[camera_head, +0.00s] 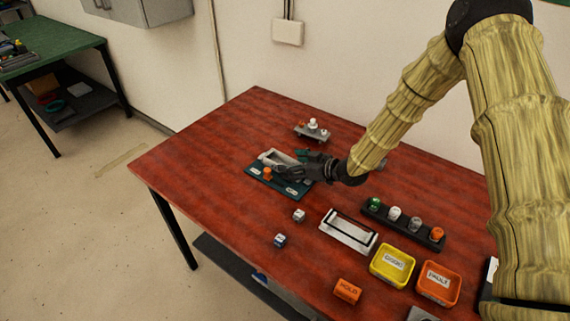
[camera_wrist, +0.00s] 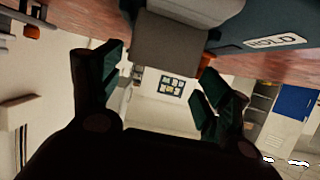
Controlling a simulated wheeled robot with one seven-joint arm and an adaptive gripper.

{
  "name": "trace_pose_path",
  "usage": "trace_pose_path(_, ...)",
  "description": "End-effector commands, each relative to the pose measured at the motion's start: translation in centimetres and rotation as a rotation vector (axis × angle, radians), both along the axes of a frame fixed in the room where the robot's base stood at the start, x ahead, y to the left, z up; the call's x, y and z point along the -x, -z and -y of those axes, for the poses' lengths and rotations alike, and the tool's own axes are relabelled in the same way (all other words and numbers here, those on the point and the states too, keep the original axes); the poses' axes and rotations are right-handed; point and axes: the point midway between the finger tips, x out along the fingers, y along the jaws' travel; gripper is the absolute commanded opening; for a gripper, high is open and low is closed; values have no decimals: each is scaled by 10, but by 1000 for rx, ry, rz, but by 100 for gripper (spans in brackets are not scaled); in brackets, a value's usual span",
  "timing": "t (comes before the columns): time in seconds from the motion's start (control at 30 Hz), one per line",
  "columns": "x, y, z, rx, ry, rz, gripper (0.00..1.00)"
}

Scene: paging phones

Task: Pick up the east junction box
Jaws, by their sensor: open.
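My gripper (camera_head: 293,164) is over the dark teal board (camera_head: 262,184) on the red table. In the wrist view its two dark green fingers (camera_wrist: 163,68) are spread apart. A grey box-like block (camera_wrist: 168,42) shows beyond and between the fingertips, with a paler grey piece (camera_wrist: 200,9) next to it. On the board in the head view are a pale grey tray-like piece (camera_head: 271,156) and a small orange block (camera_head: 268,173), partly hidden by my gripper. No label shows which thing is the east junction box.
Two small grey-white cubes (camera_head: 299,215) (camera_head: 280,240) lie in front of the board. To the right are a white frame (camera_head: 333,242), a black rack (camera_head: 404,226) with coloured knobs, a yellow tray (camera_head: 375,272) and an orange tray (camera_head: 424,287). The table's left side is clear.

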Motion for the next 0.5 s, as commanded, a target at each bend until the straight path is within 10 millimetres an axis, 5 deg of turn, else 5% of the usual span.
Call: trace_pose_path(0.5,-4,1,-17,0,2,14,77)
